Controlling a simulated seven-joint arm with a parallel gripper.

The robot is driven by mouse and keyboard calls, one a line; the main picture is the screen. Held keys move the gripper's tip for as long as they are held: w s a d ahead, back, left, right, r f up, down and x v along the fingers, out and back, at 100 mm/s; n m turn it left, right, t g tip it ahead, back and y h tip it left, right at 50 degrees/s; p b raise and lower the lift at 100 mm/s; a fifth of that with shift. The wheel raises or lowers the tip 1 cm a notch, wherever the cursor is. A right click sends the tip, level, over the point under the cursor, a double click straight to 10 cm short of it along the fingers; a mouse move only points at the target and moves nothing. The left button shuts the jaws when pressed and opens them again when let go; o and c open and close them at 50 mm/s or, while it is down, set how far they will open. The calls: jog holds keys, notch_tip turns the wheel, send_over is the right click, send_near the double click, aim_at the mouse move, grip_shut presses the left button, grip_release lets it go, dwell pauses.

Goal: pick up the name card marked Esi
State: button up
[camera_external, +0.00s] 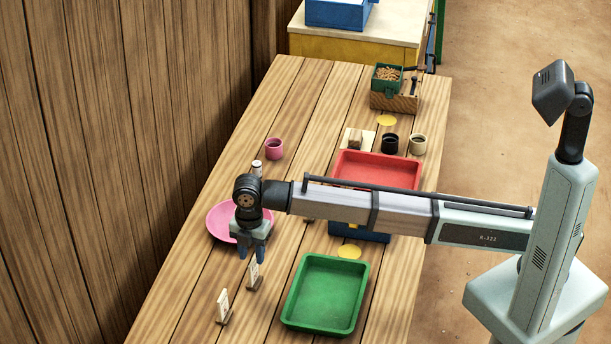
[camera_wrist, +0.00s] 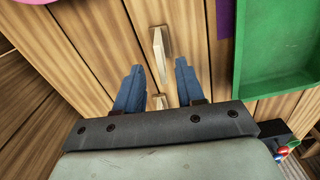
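Two small pale name cards stand in wooden holders at the near left of the table. The upper card (camera_external: 253,273) is just below my gripper (camera_external: 251,257), close to its fingertips. The lower card (camera_external: 223,304) stands farther toward the front left. The writing is too small to read, so I cannot tell which is marked Esi. In the wrist view my gripper (camera_wrist: 160,82) has its two blue fingers wide apart with nothing held. One card (camera_wrist: 160,48) stands beyond the fingertips, and another small pale piece (camera_wrist: 160,101) shows between the fingers, partly hidden.
A green tray (camera_external: 325,292) lies right of the cards. A pink plate (camera_external: 215,222) is behind my gripper. A red tray (camera_external: 380,170), dark cup (camera_external: 390,144), pale cup (camera_external: 418,144) and pink mug (camera_external: 275,148) stand farther back. A plank wall (camera_external: 110,140) borders the left.

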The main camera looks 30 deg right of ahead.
aim_at(251, 263)
jog(key=shift+f, duration=2.75)
jog(key=shift+d, duration=0.1)
grip_shut()
